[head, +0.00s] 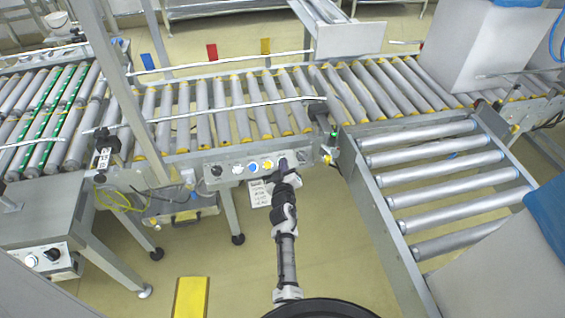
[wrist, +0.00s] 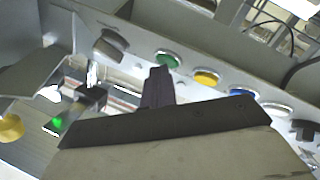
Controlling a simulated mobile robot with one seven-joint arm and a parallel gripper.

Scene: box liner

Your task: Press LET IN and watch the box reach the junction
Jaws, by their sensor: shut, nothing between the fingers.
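The control panel (head: 228,172) is on the front of the main roller line. In the wrist view it shows a green button (wrist: 167,60), a yellow button (wrist: 206,78), a blue button (wrist: 241,95) and a white button (wrist: 277,110). I cannot read which is LET IN. My gripper (head: 280,166) is shut and empty at the panel. In the wrist view its fingertips (wrist: 158,74) are at the green button's lower edge; contact cannot be told. A large pale box-like block (head: 488,48) stands at the line's right. The junction (head: 335,118) is where the side rollers meet the line.
A side roller conveyor (head: 440,185) runs to the right of my arm. Rollers with green strips (head: 55,110) lie at the far left. A white printed card (head: 258,193) hangs below the panel. The main line's middle rollers (head: 225,110) are empty.

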